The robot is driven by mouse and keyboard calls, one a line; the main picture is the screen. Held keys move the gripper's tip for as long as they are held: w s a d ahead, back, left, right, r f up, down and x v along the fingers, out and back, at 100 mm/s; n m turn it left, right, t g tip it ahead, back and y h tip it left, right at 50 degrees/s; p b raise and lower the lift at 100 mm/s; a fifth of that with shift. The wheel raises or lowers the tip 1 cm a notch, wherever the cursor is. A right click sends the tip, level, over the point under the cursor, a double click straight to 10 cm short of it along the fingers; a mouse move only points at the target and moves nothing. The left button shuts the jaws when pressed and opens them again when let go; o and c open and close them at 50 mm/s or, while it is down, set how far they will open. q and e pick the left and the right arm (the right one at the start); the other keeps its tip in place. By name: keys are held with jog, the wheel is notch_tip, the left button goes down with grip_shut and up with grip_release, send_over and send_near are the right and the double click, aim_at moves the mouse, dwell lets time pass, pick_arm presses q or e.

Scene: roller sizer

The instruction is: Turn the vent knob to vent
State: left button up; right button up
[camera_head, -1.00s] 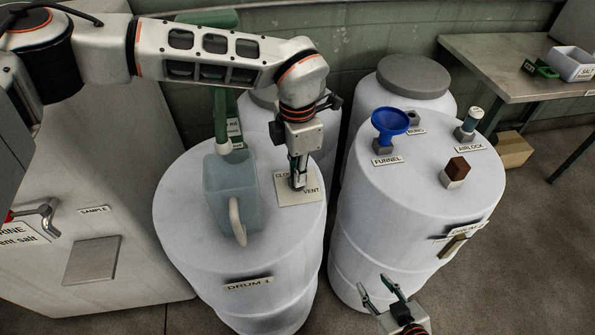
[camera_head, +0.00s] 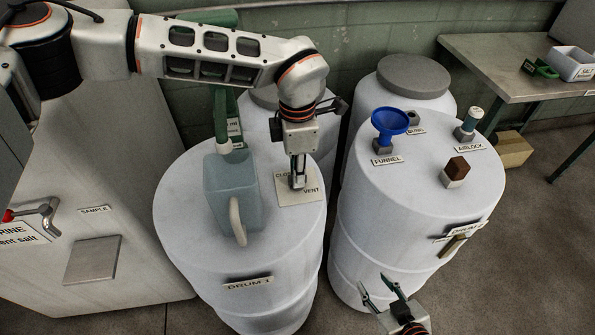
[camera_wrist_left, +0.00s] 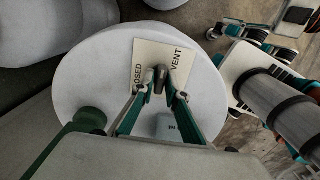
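The vent knob (camera_wrist_left: 160,76) is a small dark handle on a pale plate (camera_wrist_left: 150,50) marked CLOSED and VENT, on top of the white drum labelled DRUM 1 (camera_head: 240,262). In the left wrist view it stands between the two words. My left gripper (camera_head: 298,182) points down at the plate. Its fingertips (camera_wrist_left: 161,84) are close on both sides of the knob and appear closed on it. In the head view the fingers largely hide the knob. My right gripper (camera_head: 382,288) is open and empty, low in front of the right drum.
A grey-blue jug (camera_head: 230,190) stands on DRUM 1 left of the plate, by a green-handled fitting (camera_head: 222,120). The right drum (camera_head: 400,200) carries a blue funnel (camera_head: 390,122), an airlock (camera_head: 467,124) and a brown-and-white block (camera_head: 455,172). A table (camera_head: 500,65) stands at right.

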pick_arm(q)
jog(key=shift+o, duration=0.4)
jog(key=shift+r, duration=0.1)
notch_tip(320, 180, up, 12)
dwell(0.4)
jog(key=shift+s, duration=0.1)
dwell(0.3)
